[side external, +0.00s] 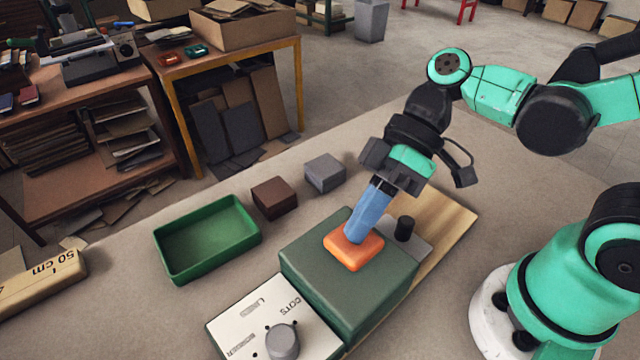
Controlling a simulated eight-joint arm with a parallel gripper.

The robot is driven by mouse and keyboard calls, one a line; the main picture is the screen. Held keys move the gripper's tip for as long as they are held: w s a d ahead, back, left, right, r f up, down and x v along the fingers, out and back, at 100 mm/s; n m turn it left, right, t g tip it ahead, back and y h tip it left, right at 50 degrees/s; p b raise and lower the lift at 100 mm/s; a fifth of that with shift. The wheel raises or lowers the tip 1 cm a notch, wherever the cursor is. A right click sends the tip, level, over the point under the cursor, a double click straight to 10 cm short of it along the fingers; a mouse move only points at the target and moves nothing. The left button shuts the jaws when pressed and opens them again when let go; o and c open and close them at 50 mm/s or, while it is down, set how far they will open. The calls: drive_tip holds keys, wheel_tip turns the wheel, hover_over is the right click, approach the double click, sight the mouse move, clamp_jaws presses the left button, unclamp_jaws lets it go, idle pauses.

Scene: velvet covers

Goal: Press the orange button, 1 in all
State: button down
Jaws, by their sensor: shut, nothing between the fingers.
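The orange button (354,252) is a square cap on top of a dark green box (345,296) in the side external view. My gripper (356,236) has blue fingers, shut with nothing between them, and comes down at a tilt from the upper right. Its fingertips are at the button's top, over the back part of it. I cannot tell from this view whether they touch it or how far the cap is pushed in. The fingers hide a part of the button's back edge.
A white panel with a grey knob (282,342) is in front of the box, and a black knob (404,228) stands behind its right side. A green tray (208,270), a brown block (274,198) and a grey block (325,173) lie to the left. A labelled bar (40,283) is far left.

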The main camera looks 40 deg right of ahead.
drive_tip(key=shift+f, duration=0.35)
drive_tip(key=shift+r, duration=0.15)
idle(0.4)
drive_tip(key=shift+r, duration=1.1)
drive_tip(key=shift+r, duration=2.5)
drive_tip(key=shift+f, duration=0.1)
drive_tip(key=w+d+f+m+t+h, duration=0.2)
drive_tip(key=w+d+m+t+h, duration=0.1)
drive_tip(key=d+m+t+h, duration=0.1)
drive_tip(key=w+d+f+m+t+h, duration=0.3)
drive_tip(key=w+d+m+t+h, duration=0.1)
drive_tip(key=d, duration=0.5)
drive_tip(key=shift+f+m+h, duration=0.2)
drive_tip(key=shift+m+h, duration=0.4)
drive_tip(key=shift+m, duration=0.5)
